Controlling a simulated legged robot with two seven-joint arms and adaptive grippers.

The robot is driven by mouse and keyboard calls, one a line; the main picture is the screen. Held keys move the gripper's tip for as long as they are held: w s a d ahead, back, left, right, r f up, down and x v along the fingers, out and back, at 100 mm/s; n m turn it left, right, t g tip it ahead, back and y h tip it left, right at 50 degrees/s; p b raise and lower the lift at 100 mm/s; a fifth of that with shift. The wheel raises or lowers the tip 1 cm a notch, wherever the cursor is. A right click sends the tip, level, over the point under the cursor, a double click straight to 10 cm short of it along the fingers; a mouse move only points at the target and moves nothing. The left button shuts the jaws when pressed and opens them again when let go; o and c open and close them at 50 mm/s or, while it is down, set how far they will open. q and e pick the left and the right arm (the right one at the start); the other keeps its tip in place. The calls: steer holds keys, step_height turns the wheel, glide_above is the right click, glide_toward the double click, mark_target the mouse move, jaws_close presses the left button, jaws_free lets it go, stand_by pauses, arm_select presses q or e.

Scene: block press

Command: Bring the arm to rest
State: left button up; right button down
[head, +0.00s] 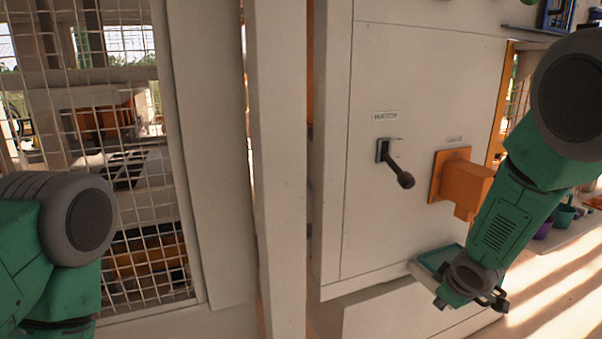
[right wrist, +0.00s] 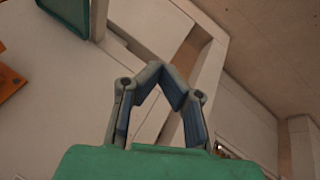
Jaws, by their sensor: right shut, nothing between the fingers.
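My right arm hangs down at the right of the head view, with its green and grey links bent. My right gripper (head: 474,296) is at its lower end, in front of the panel's lower right edge, near the teal tray (head: 438,259). In the right wrist view the gripper (right wrist: 167,77) shows its two blue-grey fingers drawn together at the tips. It is shut with nothing held. Only upper links of my left arm show at the left of the head view, and its gripper is out of the picture.
A white panel carries a dark lever (head: 397,169) and an orange box-shaped housing (head: 462,184) just left of my right arm. A white post (head: 279,170) and wire mesh (head: 130,200) stand to the left. Pots (head: 563,215) sit on a ledge at the right. Sunlit floor is open at lower right.

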steer(key=s+a+f+m+g+y+b, duration=0.1)
steer(key=s+a+f+m+g+b, duration=0.25)
steer(key=s+f, duration=1.55)
arm_select(q)
steer(key=shift+f+b, duration=0.8)
steer(key=shift+f, duration=1.95)
arm_select(e)
steer(key=s+f+m+g, duration=0.1)
steer(key=s+m, duration=0.1)
steer(key=s, duration=0.8)
steer(key=s+f+m+g, duration=0.1)
steer(key=s+m, duration=0.1)
steer(key=s, duration=0.8)
steer(key=shift+f, duration=0.3)
